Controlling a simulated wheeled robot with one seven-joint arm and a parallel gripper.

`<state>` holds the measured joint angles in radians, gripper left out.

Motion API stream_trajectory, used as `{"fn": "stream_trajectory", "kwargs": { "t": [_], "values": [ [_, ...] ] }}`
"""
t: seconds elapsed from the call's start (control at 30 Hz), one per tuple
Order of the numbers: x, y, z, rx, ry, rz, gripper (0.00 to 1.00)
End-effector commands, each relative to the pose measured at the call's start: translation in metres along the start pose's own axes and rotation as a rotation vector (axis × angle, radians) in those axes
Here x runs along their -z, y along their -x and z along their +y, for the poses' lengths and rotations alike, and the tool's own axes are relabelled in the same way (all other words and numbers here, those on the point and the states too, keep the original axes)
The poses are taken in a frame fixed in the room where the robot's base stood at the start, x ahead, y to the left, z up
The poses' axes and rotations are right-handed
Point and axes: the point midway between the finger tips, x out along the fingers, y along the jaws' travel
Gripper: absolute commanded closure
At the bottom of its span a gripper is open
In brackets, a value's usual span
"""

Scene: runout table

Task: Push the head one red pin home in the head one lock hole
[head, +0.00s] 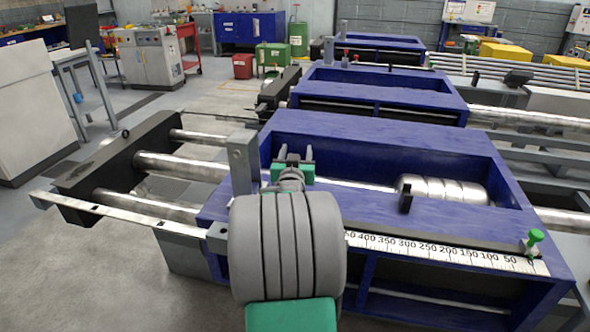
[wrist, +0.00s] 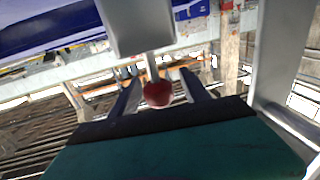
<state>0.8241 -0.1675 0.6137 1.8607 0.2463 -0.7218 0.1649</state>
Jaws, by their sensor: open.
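The red pin (wrist: 158,94) shows in the wrist view as a round red knob on a pale shaft. The shaft runs up to a grey block (wrist: 140,28), and part of it still shows between knob and block. The lock hole itself is hidden. My gripper (wrist: 160,78) is open, with one finger on each side of the knob and a gap to both. In the head view my gripper (head: 293,154) is right of an upright grey block (head: 242,163) on the nearest blue frame (head: 385,145). I cannot make out the red pin there.
The nearest frame carries a scale (head: 440,253), a green knob (head: 535,236) and a steel roller (head: 443,190). Steel rods (head: 180,165) extend left to a dark crossbar (head: 115,155). More blue frames (head: 380,88) stand behind. Open floor lies at the lower left.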

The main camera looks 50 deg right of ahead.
Motion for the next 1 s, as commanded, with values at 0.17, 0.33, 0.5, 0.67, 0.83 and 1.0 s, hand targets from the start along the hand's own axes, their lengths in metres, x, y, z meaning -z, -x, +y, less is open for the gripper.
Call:
{"fn": "stream_trajectory", "kwargs": {
  "t": [0.17,0.33,0.5,0.67,0.83,1.0],
  "values": [
    [-0.0002,0.0006,-0.0003,0.0,0.0,0.0,0.5],
    [-0.0002,0.0008,-0.0004,0.001,0.0,-0.001,0.64],
    [-0.0003,0.0009,-0.0005,0.001,0.0,-0.001,0.78],
    [-0.0003,0.0009,-0.0005,0.001,0.0,-0.001,0.91],
    [-0.0003,0.0009,-0.0005,0.001,0.0,-0.001,1.0],
    [0.0003,0.0008,-0.0005,0.001,0.0,0.0,1.0]
  ]
}}
